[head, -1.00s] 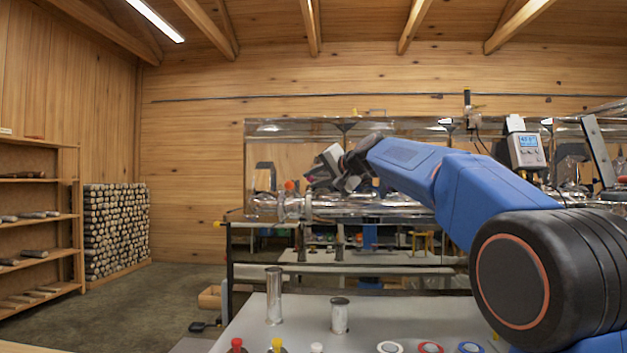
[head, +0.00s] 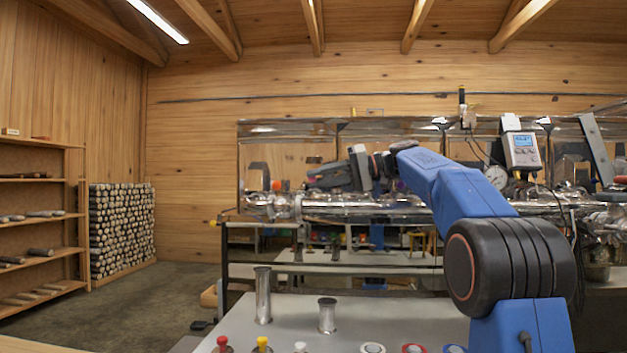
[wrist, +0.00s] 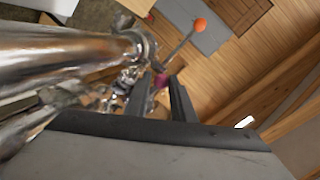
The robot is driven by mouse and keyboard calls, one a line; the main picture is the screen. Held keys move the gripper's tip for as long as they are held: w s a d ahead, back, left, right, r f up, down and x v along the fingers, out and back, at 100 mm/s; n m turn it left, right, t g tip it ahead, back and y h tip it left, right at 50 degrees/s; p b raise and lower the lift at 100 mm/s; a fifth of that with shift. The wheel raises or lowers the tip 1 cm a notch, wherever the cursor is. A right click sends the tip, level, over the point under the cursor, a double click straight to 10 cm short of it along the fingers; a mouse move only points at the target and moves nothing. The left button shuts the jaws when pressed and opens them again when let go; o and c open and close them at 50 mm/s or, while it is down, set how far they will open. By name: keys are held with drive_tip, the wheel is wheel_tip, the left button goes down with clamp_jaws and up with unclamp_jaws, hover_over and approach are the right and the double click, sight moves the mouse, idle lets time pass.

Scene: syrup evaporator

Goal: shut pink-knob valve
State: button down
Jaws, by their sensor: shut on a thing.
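In the wrist view the pink knob (wrist: 161,81) shows as a small patch between the tips of my gripper (wrist: 163,88). The two dark fingers are shut on it, one on each side, and cover most of it. A shiny metal pipe and fittings lie close on the left there. In the head view my gripper (head: 318,180) points left, just above the long metal pipe (head: 370,205). The pink knob cannot be made out in the head view.
An orange knob on a thin rod (wrist: 200,25) stands beyond my fingers. A grey meter (head: 523,150) is mounted right of my arm. The grey table (head: 240,325) in front holds two metal cylinders and several coloured knobs and rings. Open floor lies at left.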

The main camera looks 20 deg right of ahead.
drive_tip(key=shift+s+d+r+n+g+y, duration=0.3)
drive_tip(key=shift+s+d+n+g+y, duration=0.15)
drive_tip(key=shift+n+g, duration=0.35)
drive_tip(key=c, duration=1.6)
unclamp_jaws()
drive_tip(key=shift+s+d+r, duration=0.1)
drive_tip(key=shift+f, duration=0.2)
